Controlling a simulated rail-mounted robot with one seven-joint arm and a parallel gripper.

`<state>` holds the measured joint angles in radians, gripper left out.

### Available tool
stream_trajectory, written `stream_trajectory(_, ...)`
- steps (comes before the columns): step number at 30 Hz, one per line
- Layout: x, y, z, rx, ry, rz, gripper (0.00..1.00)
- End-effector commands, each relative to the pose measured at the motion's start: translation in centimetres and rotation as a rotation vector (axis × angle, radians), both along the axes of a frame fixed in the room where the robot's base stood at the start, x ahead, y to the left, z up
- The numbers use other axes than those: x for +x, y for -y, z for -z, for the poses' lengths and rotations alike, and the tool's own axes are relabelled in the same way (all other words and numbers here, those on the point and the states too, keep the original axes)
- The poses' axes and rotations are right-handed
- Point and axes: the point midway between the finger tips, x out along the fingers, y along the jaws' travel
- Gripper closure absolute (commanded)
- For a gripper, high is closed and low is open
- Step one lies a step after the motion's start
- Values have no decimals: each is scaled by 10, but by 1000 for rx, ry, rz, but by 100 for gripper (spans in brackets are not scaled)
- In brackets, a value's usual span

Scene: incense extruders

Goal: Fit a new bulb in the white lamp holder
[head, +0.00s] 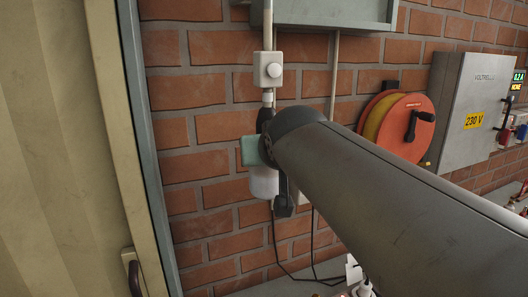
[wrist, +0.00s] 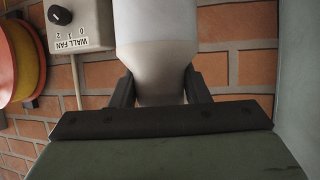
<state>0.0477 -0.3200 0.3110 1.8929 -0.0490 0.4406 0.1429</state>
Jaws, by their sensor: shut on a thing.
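A white bulb (head: 263,183) shows below my gripper (head: 266,150) at the brick wall in the head view. In the wrist view my gripper (wrist: 160,92) has its two dark fingers on either side of the bulb's grey tapered part (wrist: 160,75), shut on it. The bulb's white part (wrist: 157,18) runs off the top of that view. The bulb looks upright, with its white end downward in the head view. A white lamp holder is not clearly visible; my gripper and arm cover the space above the bulb. I cannot tell whether the bulb touches a holder.
A white switch box (head: 270,68) and conduit are on the wall above. A WALL FAN knob box (wrist: 78,25) is close beside the bulb. An orange cable reel (head: 398,125) and a grey 230 V cabinet (head: 471,105) are to the right. A door frame (head: 147,150) stands left.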

Motion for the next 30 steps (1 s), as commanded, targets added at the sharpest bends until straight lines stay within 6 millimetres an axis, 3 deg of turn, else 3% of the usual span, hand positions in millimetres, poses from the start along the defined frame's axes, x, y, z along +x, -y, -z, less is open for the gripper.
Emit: stream_trajectory(30, 0, 0, -4, 1, 7, -159, 80)
